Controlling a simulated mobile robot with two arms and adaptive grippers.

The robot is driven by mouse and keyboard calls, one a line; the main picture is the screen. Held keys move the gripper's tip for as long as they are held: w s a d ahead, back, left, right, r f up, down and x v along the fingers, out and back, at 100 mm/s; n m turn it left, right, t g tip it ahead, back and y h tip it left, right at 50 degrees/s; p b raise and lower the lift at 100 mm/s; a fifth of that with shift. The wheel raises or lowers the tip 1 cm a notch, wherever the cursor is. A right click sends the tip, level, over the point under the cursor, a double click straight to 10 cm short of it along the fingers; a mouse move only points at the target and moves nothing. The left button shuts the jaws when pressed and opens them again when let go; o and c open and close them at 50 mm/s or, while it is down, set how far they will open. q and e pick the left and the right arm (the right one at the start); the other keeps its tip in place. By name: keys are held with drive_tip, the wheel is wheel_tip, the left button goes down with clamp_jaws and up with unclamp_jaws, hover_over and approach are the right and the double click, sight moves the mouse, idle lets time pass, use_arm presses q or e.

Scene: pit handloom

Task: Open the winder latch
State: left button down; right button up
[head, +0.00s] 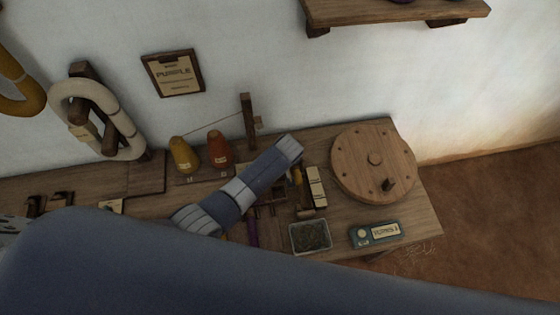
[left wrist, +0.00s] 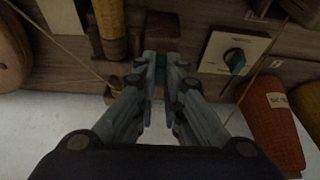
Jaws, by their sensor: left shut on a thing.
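In the left wrist view my left gripper (left wrist: 160,66) is closed on a small part at the winder, which I take to be the winder latch. The fingers hide most of it, so I cannot tell how far it is turned. A dark wooden block stands just beyond the fingertips. A yellow wound bobbin (left wrist: 108,22) of the winder is beside it on the left. In the head view my arm covers the fingertips and the latch. The winder's round wooden wheel (head: 348,165) stands on the bench to the right. My right gripper is not in view.
A glass tray (head: 311,237) and a blue-grey box (head: 375,234) lie along the bench's front. A yellow cone (head: 184,155) stands at the back.

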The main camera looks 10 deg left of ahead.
use_arm(q)
drive_tip(key=c, duration=1.7)
unclamp_jaws()
drive_tip(key=shift+r, duration=0.1)
drive_tip(key=v, duration=1.1)
drive_tip(key=shift+r, duration=0.4)
drive_tip(key=shift+s+d, duration=0.1)
drive_tip(key=shift+s, duration=0.1)
